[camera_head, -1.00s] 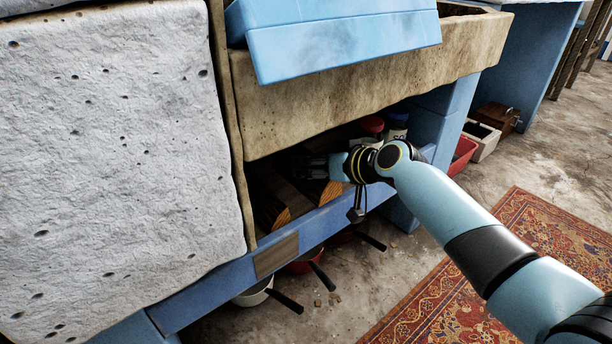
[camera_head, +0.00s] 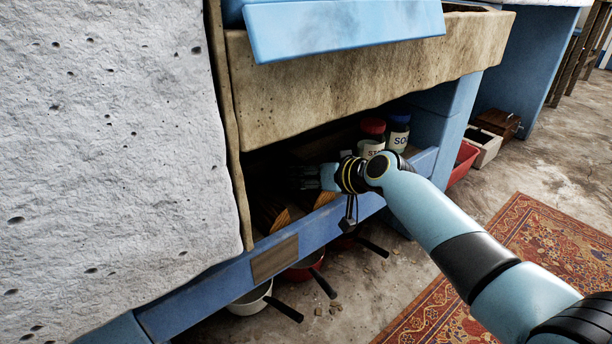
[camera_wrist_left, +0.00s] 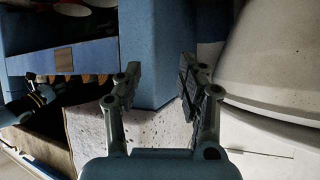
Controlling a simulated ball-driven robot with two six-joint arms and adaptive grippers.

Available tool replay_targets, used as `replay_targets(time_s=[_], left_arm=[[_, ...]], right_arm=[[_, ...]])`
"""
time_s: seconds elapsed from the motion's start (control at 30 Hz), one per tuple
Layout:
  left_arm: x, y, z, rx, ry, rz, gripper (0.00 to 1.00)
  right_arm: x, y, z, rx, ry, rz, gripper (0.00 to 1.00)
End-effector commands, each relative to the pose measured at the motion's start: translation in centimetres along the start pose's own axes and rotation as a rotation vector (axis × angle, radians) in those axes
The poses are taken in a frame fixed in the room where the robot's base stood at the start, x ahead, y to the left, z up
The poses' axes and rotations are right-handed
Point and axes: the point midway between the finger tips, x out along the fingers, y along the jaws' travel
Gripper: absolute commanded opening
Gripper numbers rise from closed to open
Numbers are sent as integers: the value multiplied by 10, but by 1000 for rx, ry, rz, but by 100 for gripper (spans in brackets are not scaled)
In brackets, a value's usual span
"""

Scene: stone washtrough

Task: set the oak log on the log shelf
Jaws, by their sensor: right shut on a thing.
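The log shelf is the dark space behind the blue rail (camera_head: 215,282), under the stone trough. Two logs show orange-brown cut ends there: one at the left (camera_head: 271,214), and the oak log (camera_head: 324,199) just below my right gripper. My right gripper (camera_head: 306,178) reaches into this space from the right and is shut on the oak log. Its fingertips are in shadow, and the far part of the log is hidden. My left gripper (camera_wrist_left: 158,80) shows only in the left wrist view, open and empty, with a blue post behind it.
Two jars with red (camera_head: 373,126) and blue (camera_head: 399,118) lids stand just behind my right wrist. A white pan (camera_head: 250,299) and a red pan (camera_head: 304,266) sit under the rail. The stone trough (camera_head: 350,92) overhangs the shelf closely. A patterned rug (camera_head: 510,255) lies at the right.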

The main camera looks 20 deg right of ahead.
Motion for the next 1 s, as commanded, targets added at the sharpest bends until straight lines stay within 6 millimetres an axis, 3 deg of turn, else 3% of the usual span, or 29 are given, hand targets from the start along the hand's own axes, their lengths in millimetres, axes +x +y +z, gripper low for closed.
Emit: replay_targets(time_s=[0.53,0.57,0.73,1.0], left_arm=[[4,-1,-11,1,53,3,40],[4,-1,-12,1,57,3,40],[5,-2,-16,1,63,3,40],[5,-2,-16,1,62,3,40]], right_arm=[[1,1,1,0,3,0,0],[1,1,2,0,0,0,53],[1,1,2,0,0,0,74],[1,1,2,0,0,0,74]])
